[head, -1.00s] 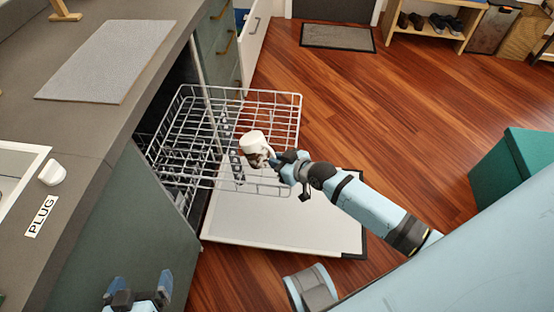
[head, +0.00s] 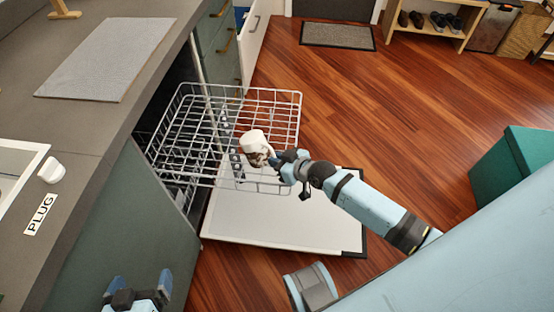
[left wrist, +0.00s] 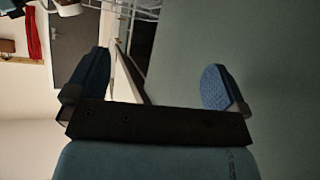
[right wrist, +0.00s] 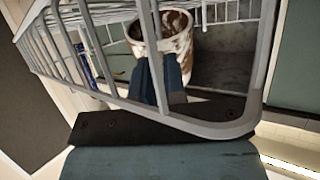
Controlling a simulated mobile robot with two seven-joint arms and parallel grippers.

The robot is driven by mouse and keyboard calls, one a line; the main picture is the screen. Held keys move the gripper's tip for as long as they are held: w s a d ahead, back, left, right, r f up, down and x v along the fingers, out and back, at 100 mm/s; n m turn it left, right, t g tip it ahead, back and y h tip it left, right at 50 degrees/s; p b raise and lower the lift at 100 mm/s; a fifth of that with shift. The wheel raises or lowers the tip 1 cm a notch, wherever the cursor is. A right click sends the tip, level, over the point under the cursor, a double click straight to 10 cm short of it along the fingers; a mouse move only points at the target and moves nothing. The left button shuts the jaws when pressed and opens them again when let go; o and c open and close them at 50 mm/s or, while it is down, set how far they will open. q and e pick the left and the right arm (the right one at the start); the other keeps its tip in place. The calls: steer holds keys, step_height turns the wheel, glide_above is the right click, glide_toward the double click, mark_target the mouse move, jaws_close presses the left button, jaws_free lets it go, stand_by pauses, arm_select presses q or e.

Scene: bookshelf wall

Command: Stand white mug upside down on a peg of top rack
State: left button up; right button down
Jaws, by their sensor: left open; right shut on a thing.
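The white mug (head: 253,139) is at the near right part of the pulled-out top rack (head: 300,118), tilted, with its pale base end up in the head view. Brown stains mark its inside and rim, also seen in the right wrist view (right wrist: 185,45). My right gripper (head: 274,161) is shut on the mug's near side. In the right wrist view its fingers (right wrist: 162,78) reach the mug behind the rack's wires. I cannot tell whether the mug touches a peg. My left gripper (head: 138,285) is open and empty by the cabinet front, also in the left wrist view (left wrist: 152,88).
The white open dishwasher door (head: 285,225) lies below the rack. The counter (head: 100,125) runs along the left, with a grey mat (head: 108,60) on it. A green box (head: 510,170) stands at the right. The wooden floor between is clear.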

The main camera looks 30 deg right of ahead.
arm_select(q)
steer(key=shift+r, duration=0.15)
arm_select(e)
steer(key=c, duration=1.1)
jaws_free()
steer(key=shift+s+d+r, duration=0.1)
steer(key=shift+s, duration=0.1)
arm_select(q)
steer(key=p, duration=0.3)
steer(key=shift+s+a+r, duration=0.1)
steer(key=shift+a+r, duration=0.05)
steer(key=shift+a, duration=0.1)
arm_select(e)
steer(key=v, duration=1.3)
steer(key=shift+d, duration=0.15)
arm_select(q)
steer(key=shift+d, duration=0.1)
arm_select(e)
steer(key=shift+s, duration=0.2)
